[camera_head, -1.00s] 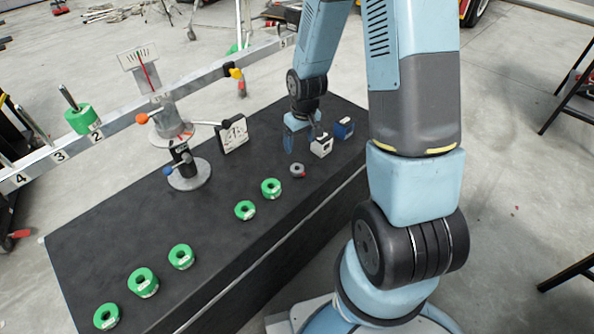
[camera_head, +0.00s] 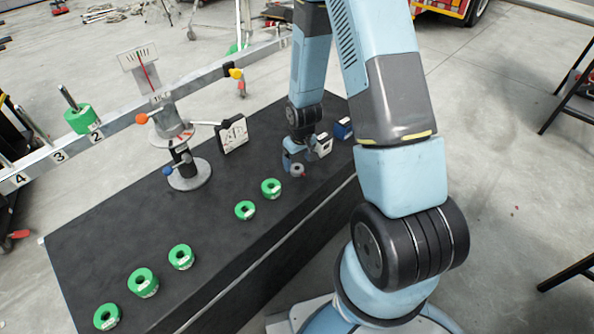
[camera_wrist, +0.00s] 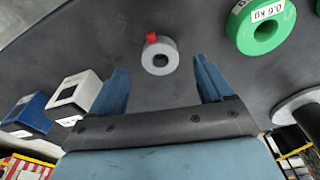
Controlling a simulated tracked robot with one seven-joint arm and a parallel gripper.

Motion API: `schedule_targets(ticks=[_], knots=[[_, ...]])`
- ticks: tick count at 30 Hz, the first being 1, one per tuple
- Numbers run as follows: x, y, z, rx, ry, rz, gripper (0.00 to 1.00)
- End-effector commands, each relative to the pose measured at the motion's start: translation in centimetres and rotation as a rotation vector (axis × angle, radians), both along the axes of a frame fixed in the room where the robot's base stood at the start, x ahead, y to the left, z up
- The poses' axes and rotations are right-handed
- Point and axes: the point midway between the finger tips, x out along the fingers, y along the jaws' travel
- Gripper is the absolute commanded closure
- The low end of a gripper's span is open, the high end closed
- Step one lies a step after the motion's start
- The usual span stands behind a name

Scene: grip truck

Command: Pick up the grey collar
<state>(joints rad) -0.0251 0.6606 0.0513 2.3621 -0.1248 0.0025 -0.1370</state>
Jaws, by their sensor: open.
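The grey collar (camera_head: 297,170) lies on the black bench top (camera_head: 215,230), a small grey ring just beyond the nearest green weight. In the wrist view the collar (camera_wrist: 160,56) shows a dark central hole and a red knob on its rim. My gripper (camera_head: 296,160) is low over the bench at the collar. In the wrist view its two blue fingers (camera_wrist: 163,72) are apart, one on each side of the collar, with gaps between them and it. The gripper is open and empty. In the head view the wrist hides part of the fingers.
A white block (camera_head: 322,146) and a blue block (camera_head: 342,128) stand close to the gripper. Several green weights (camera_head: 271,188) lie along the bench. A balance stand (camera_head: 187,172) with a numbered beam (camera_head: 122,120) and a white card (camera_head: 232,135) stand behind.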

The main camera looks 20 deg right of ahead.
Motion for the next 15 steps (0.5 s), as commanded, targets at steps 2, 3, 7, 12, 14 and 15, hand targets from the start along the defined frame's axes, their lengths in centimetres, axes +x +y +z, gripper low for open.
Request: schedule_targets(ticks=[2, 3, 7, 12, 14, 15], knots=[[0.0, 0.0, -1.1, -0.001, 0.003, 0.000, 0.20], [0.0, 0.1, -1.6, 0.000, 0.004, 0.000, 0.20], [0.2, 0.1, -2.8, 0.000, 0.002, 0.000, 0.20], [0.3, 0.2, -3.5, 0.000, 0.001, 0.000, 0.20], [0.3, 0.2, -3.5, 0.000, 0.000, 0.000, 0.20], [0.3, 0.2, -3.5, 0.000, 0.000, 0.000, 0.20]])
